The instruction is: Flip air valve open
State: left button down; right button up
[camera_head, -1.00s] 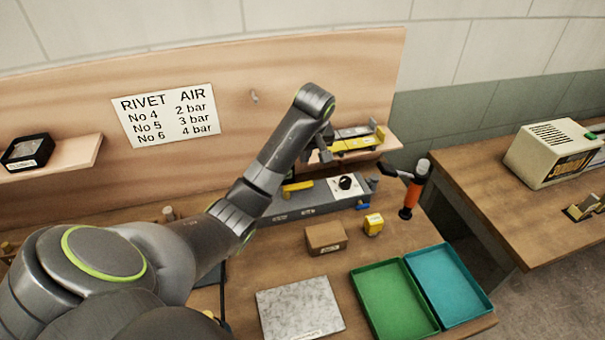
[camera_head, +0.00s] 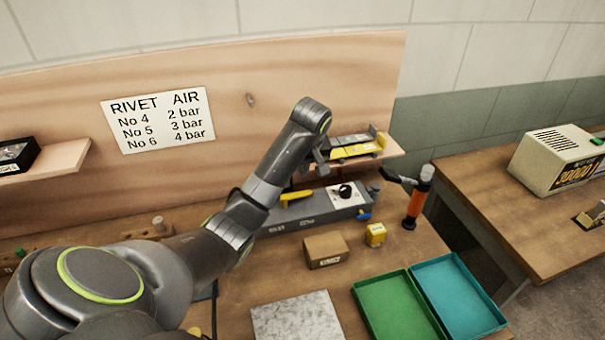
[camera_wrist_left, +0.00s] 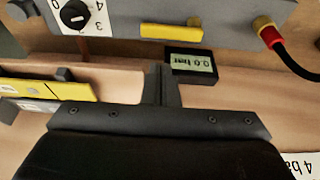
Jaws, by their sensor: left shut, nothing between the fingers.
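The yellow valve lever (camera_head: 297,197) lies lengthwise on the grey air box (camera_head: 318,208) at the back of the bench. In the left wrist view, the lever (camera_wrist_left: 171,32) is a yellow bar along the box, with a brass fitting at its right. My left gripper (camera_head: 319,163) is above and behind the box, apart from the lever. In the left wrist view its fingers (camera_wrist_left: 161,84) are together and empty, pointing towards a small display (camera_wrist_left: 191,62) that reads 0.0 bar. A black dial (camera_head: 345,191) is on the box. My right gripper is out of view.
A shelf with yellow-fronted items (camera_head: 355,150) is right of the gripper. Green (camera_head: 362,302) and teal (camera_head: 493,325) trays are at the front right.

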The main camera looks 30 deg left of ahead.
pick_arm(q)
jog(key=shift+x, duration=0.8)
jog(key=p+x, duration=0.1)
jog(key=x, duration=0.5)
jog(key=shift+f+p, duration=0.2)
jog(key=shift+p, duration=0.15)
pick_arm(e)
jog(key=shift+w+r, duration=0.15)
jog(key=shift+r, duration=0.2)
pick_arm(q)
jog(key=shift+w, duration=0.15)
